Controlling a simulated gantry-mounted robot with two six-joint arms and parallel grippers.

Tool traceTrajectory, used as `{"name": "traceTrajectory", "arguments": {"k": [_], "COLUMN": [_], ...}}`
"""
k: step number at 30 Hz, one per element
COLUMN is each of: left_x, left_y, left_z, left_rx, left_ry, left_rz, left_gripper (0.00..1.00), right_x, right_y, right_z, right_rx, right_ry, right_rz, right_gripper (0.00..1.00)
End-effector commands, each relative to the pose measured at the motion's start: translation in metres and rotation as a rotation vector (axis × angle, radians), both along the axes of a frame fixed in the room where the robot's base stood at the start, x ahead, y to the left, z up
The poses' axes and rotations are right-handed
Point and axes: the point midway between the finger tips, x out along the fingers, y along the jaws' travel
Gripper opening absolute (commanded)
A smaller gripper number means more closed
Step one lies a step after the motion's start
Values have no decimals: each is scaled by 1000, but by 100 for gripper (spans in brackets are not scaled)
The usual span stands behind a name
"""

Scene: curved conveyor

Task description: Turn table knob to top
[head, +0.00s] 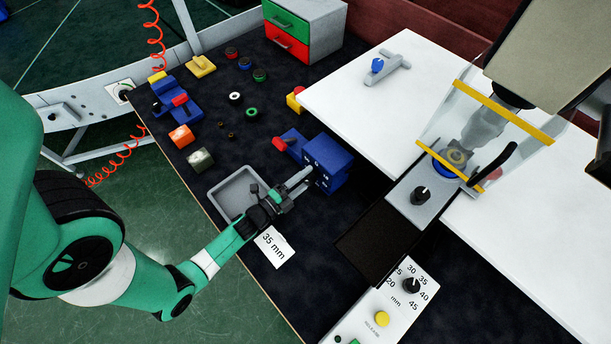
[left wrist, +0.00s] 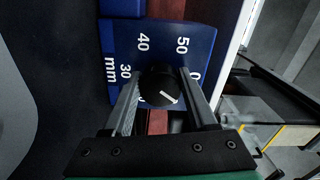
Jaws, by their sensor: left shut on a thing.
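A black knob (left wrist: 158,86) with a white pointer line sits on a blue block (left wrist: 195,42) with a printed mm scale in the left wrist view. The pointer aims to the lower right of that view. My left gripper (left wrist: 157,84) is shut on the knob, one finger on each side. In the head view my left gripper (head: 307,174) reaches from the lower left to the near face of the blue block (head: 329,162); the knob itself is hidden there. A white card (head: 274,247) reading "35 mm" lies below the gripper. My right gripper is not in view.
An empty grey tray (head: 221,187) stands close left of my gripper. A red and blue part adjoins the block. A control panel (head: 369,318) with another knob and a yellow button lies at the lower right. A machine with a clear guard (head: 500,115) stands right.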

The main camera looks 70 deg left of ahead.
Motion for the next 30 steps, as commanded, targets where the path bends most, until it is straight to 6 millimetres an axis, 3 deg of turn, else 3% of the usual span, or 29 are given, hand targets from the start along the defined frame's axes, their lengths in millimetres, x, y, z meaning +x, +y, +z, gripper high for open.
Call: {"name": "traceTrajectory", "arguments": {"k": [15, 30], "left_x": [0, 1], "left_y": [-1, -1], "left_z": [-1, -2], "left_rx": [-367, -459], "left_ry": [-156, -197], "left_rz": [0, -2], "left_gripper": [2, 2], "right_x": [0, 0], "right_y": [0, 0], "right_z": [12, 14], "right_rx": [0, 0], "right_ry": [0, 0], "right_rz": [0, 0], "right_gripper": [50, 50]}}
